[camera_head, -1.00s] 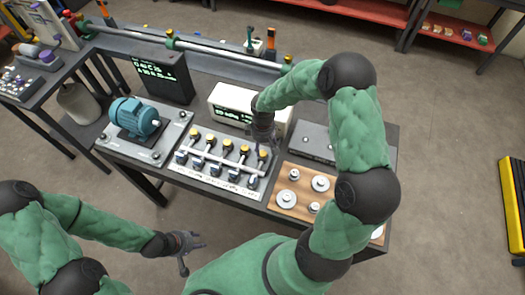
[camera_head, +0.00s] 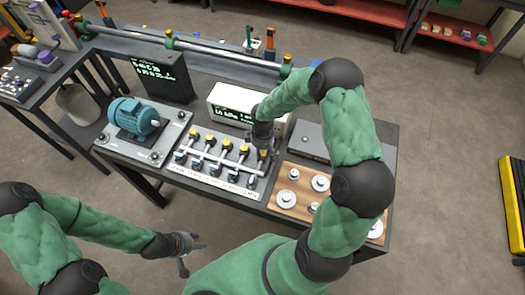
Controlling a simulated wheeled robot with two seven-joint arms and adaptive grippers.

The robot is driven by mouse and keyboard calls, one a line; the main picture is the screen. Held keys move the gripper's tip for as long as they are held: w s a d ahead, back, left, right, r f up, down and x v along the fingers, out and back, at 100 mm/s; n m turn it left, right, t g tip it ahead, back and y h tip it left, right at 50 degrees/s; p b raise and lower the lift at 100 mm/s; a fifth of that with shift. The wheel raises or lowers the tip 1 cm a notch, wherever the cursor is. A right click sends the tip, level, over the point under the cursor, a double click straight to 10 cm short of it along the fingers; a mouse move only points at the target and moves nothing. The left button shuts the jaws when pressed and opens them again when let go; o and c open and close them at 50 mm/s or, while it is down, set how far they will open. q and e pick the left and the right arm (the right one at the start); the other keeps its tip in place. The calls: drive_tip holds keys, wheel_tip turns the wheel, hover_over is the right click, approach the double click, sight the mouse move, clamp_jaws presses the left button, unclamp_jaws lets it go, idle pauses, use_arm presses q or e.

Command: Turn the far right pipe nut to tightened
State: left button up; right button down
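A white panel (camera_head: 184,172) on the bench carries a row of several yellow-topped fittings along a pale pipe, with dark blocks below them. The rightmost yellow-topped fitting (camera_head: 263,154) is partly hidden by my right gripper (camera_head: 267,148). That gripper points down at the right end of the row, close to this fitting. Its fingers are small and dark, so I cannot tell whether they are open or touch it. My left gripper (camera_head: 192,259) hangs empty in front of the bench with its fingers spread.
A white box with a green display (camera_head: 232,104) stands behind the row. A blue motor (camera_head: 133,117) is to the left. A wooden board with metal discs (camera_head: 283,208) and a grey box (camera_head: 308,140) are to the right. A black screen (camera_head: 162,78) stands at the back.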

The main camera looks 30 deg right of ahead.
drive_tip(key=m+b, duration=0.3)
drive_tip(key=shift+f, duration=0.2)
drive_tip(key=m+b, duration=0.4)
drive_tip(key=m, duration=0.1)
drive_tip(key=shift+m, duration=0.4)
drive_tip(key=m+b, duration=0.3)
drive_tip(key=m, duration=0.1)
drive_tip(key=shift+r+m+b, duration=0.15)
drive_tip(key=shift+m+b, duration=0.9)
drive_tip(key=shift+m, duration=1.45)
drive_tip(key=c, duration=0.9)
unclamp_jaws()
